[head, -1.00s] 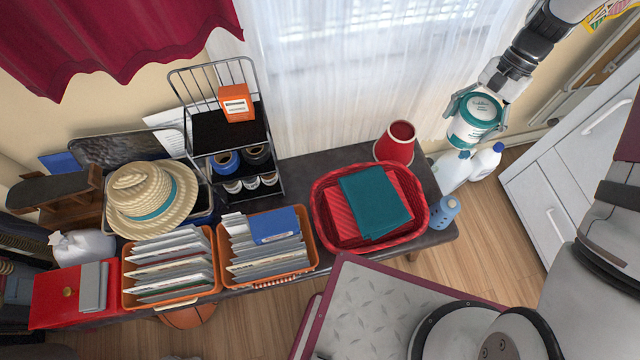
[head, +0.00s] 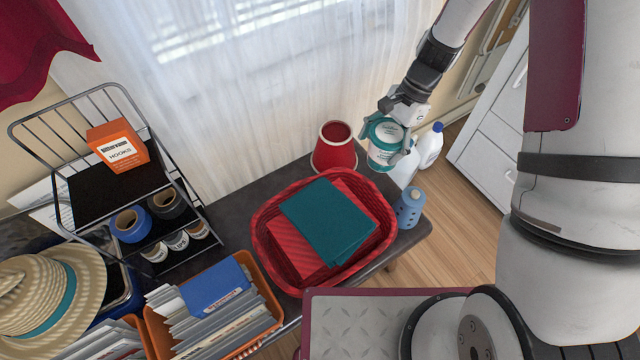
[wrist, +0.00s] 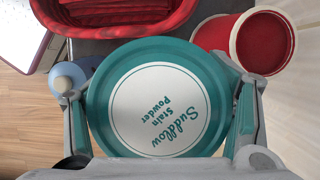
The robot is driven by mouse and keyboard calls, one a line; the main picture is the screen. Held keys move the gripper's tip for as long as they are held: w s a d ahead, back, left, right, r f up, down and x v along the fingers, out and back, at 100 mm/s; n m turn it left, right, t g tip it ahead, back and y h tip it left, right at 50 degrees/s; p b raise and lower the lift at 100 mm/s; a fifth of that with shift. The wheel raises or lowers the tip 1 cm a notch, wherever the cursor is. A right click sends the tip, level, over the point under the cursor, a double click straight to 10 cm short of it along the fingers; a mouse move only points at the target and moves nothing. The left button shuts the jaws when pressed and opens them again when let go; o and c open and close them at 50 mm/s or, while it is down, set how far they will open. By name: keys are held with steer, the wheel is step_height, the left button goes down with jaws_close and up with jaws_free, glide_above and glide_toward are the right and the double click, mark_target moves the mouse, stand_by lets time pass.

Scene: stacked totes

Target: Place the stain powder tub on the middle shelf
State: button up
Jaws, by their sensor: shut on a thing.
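The stain powder tub (head: 384,143) is white and teal with a round lid. In the wrist view its teal lid with a white "Suddlow Stain Powder" label (wrist: 158,98) faces the camera. My gripper (head: 391,134) is shut on the tub, one finger on each side, and holds it in the air just right of the red cone-shaped pot. The wire rack (head: 62,215) stands at the left of the head view, well away from the tub. Its upper shelf (head: 95,190) bears an orange hooks box (head: 117,146). Blue and black tape rolls (head: 128,224) and small labelled cans (head: 175,241) sit lower.
The red basket (head: 265,235) with folded red and teal cloths lies between tub and rack. The red pot (head: 336,146) stands behind it. An orange file bin (head: 262,305), a straw hat (head: 50,295) and a blue bottle (head: 409,207) are nearby. Bare dark tabletop (head: 235,215) shows beside the rack.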

step_height(320, 180, down, 10)
steer(key=b, duration=0.3)
stand_by(0.4)
steer(key=o, duration=1.5)
